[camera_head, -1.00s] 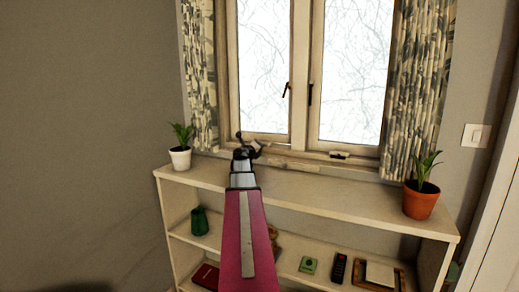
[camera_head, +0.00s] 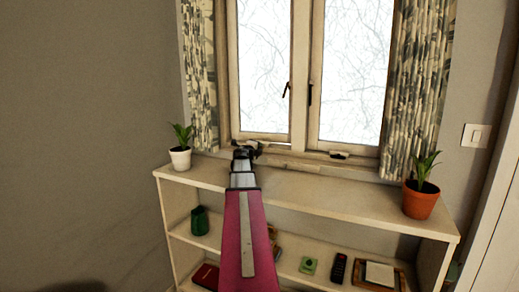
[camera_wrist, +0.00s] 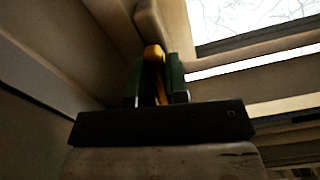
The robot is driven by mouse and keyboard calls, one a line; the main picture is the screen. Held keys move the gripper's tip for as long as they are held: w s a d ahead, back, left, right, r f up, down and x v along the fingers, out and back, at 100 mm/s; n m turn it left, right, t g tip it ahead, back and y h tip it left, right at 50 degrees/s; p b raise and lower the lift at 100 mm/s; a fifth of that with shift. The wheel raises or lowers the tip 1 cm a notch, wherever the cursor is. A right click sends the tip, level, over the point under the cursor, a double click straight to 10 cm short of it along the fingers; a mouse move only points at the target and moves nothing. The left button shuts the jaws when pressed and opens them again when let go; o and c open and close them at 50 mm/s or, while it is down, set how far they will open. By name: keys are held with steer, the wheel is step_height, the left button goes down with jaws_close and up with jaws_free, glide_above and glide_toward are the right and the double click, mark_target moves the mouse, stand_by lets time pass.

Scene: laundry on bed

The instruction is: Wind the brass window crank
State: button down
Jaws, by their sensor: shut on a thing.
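My gripper (camera_head: 245,152) is at the sill below the left window pane, at the far end of my arm. In the wrist view, its two green-padded fingers (camera_wrist: 156,84) are shut on the brass window crank (camera_wrist: 154,54), whose rounded end shows above and between them. The rest of the crank is hidden by the fingers and the gripper body. In the head view I cannot make out the crank behind my gripper. The left window (camera_head: 264,70) stands above; in the wrist view a bright strip shows under its lower rail (camera_wrist: 250,54).
A shelf unit (camera_head: 330,202) stands under the window. A white-potted plant (camera_head: 180,158) is left of my gripper, an orange-potted plant (camera_head: 420,200) at the right end. Patterned curtains (camera_head: 418,80) hang at both sides. The shelf top between the pots is mostly clear.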

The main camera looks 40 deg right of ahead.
steer(key=shift+s+f, duration=0.1)
steer(key=shift+s, duration=0.05)
steer(key=c, duration=1.1)
jaws_free()
steer(key=shift+a, duration=0.1)
steer(key=v, duration=1)
steer(key=shift+s+a, duration=0.15)
steer(key=shift+a, duration=0.15)
